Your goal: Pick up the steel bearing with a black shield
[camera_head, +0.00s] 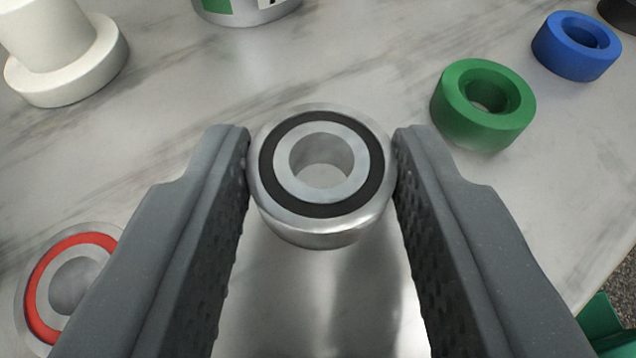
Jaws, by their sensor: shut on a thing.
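The steel bearing with a black shield (321,229) is between the two dark grey fingers of my gripper (321,178). It is a silver ring with a black band around a lighter inner ring and an open bore. The fingertips touch its left and right sides, and my gripper is shut on it. Its top face is tilted toward the camera. I cannot tell whether its underside touches the table or is just above it.
A red-shielded bearing (42,290) lies at lower left, partly behind the left finger. A white flanged part (66,70) stands upper left. A silver part with a green patch (245,12) is at the top edge. Green (483,105) and blue (577,46) rings lie right on the marbled table (370,75).

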